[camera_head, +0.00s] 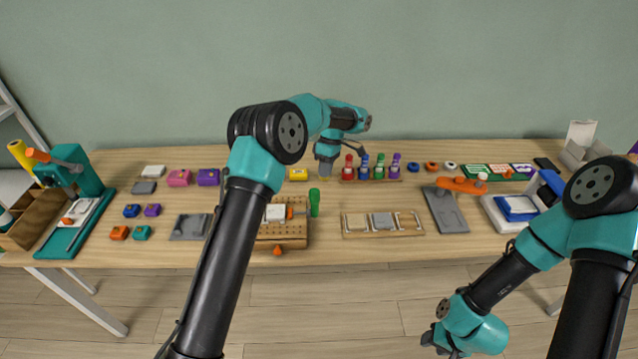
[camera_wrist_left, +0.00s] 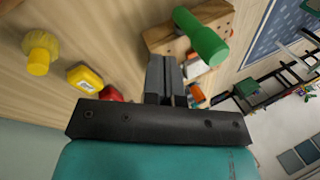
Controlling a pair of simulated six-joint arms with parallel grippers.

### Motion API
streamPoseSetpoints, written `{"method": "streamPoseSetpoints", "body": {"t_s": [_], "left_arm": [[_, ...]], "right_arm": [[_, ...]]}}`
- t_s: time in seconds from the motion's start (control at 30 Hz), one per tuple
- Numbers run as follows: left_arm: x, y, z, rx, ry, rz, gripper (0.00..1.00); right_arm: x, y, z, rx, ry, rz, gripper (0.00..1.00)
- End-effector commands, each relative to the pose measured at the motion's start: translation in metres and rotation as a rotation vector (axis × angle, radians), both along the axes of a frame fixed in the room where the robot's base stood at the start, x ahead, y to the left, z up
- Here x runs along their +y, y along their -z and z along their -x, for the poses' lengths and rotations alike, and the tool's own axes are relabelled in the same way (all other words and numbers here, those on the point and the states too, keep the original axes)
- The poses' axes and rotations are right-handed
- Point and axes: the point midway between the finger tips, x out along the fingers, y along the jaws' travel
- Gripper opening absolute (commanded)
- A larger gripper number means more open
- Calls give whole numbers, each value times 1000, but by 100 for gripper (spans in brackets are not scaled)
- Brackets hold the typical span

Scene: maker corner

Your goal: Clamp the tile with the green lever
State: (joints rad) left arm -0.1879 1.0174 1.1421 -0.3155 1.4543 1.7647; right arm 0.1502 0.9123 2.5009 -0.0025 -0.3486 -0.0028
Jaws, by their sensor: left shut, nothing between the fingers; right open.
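The green lever (camera_head: 314,202) stands upright at the right side of a wooden pegboard block (camera_head: 290,232). The pale tile (camera_head: 275,212) lies on the block, left of the lever, with an orange part (camera_head: 290,212) beside it. My left gripper (camera_head: 326,168) is behind the lever, shut and empty, apart from it. My left arm hides part of the block's left side. My right gripper (camera_head: 431,339) is open in front of the table.
A rack of colored-handled tools (camera_head: 371,172) stands right of my left gripper. A wooden tray (camera_head: 382,224) with tiles lies right of the lever. A yellow item (camera_head: 298,174) is behind the block. Bare tabletop separates the block and tray.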

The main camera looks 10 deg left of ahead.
Motion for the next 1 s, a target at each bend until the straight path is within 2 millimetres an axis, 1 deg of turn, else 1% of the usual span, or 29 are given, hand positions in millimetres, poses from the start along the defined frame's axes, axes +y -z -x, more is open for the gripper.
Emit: {"method": "streamPoseSetpoints", "body": {"t_s": [0.03,0.1,0.2,0.4,0.5,0.67,1.0], "left_arm": [[1,9,4,3,0,-1,0],[2,20,8,3,0,0,0],[4,16,17,-1,1,1,0],[7,16,36,0,0,0,0],[8,17,42,-1,0,0,0],[9,17,46,-1,0,0,0],[8,17,46,-2,1,0,0]], "right_arm": [[0,0,0,0,0,0,43],[0,0,0,0,0,0,43],[0,0,0,0,0,0,43],[0,0,0,0,0,0,43],[0,0,0,0,0,0,43],[0,0,0,0,0,0,43],[0,0,0,0,0,0,43]]}}
